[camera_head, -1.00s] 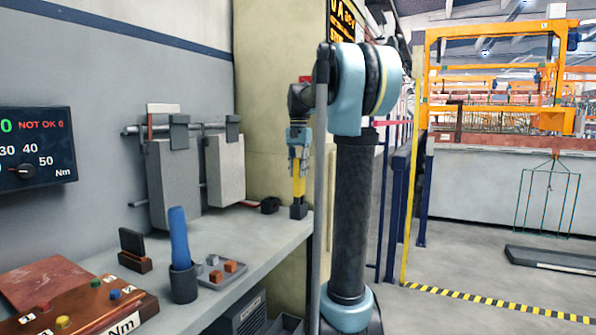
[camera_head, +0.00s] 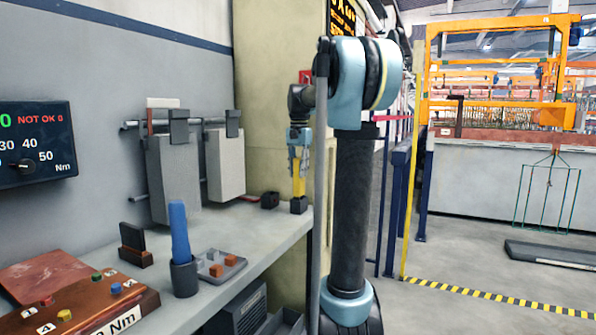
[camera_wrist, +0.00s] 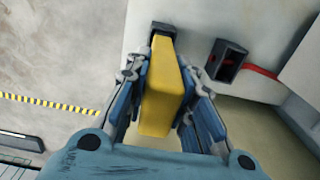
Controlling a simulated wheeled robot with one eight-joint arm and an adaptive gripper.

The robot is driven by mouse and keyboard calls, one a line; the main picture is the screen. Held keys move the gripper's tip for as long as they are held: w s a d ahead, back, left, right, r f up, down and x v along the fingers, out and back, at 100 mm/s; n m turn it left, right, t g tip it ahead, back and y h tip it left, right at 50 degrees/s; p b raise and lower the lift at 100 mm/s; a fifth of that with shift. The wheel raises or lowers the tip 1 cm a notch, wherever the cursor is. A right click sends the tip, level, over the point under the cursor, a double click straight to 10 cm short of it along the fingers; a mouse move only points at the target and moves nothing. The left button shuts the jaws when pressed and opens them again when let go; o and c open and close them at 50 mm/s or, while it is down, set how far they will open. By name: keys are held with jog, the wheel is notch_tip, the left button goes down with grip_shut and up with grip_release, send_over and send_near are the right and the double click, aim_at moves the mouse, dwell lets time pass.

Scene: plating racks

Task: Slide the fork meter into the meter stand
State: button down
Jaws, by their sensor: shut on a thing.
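The yellow fork meter (camera_head: 299,184) hangs upright between the fingers of my gripper (camera_head: 299,160) over the far right corner of the bench. The wrist view shows my gripper (camera_wrist: 165,105) shut on the sides of the yellow meter body (camera_wrist: 163,95). The dark meter stand (camera_head: 299,206) stands on the bench directly under the meter. In the wrist view the stand (camera_wrist: 162,29) shows just past the meter's far end. The meter's lower end appears to be in the stand's mouth; how deep is hidden.
A small dark block (camera_head: 270,200) with a red cord lies left of the stand; it also shows in the wrist view (camera_wrist: 226,60). Grey boxes (camera_head: 225,165) hang on the wall rails. A blue-handled tool (camera_head: 179,230) stands in a cup nearer. The bench (camera_head: 240,228) between is clear.

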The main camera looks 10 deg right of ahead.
jog(key=shift+f, duration=0.65)
jog(key=c, duration=1.3)
grip_release()
notch_tip(320, 180, up, 12)
jog(key=shift+f, duration=0.1)
jog(key=s+f+n+t, duration=0.1)
jog(key=s+f+n, duration=0.2)
jog(key=s+f, duration=1.4)
jog(key=s+f+n+t, duration=0.1)
jog(key=s+f+n, duration=0.3)
jog(key=s+f, duration=1.3)
notch_tip(320, 180, down, 5)
jog(key=shift+s+d+f, duration=0.15)
jog(key=shift+s+d, duration=0.05)
jog(key=shift+d, duration=0.05)
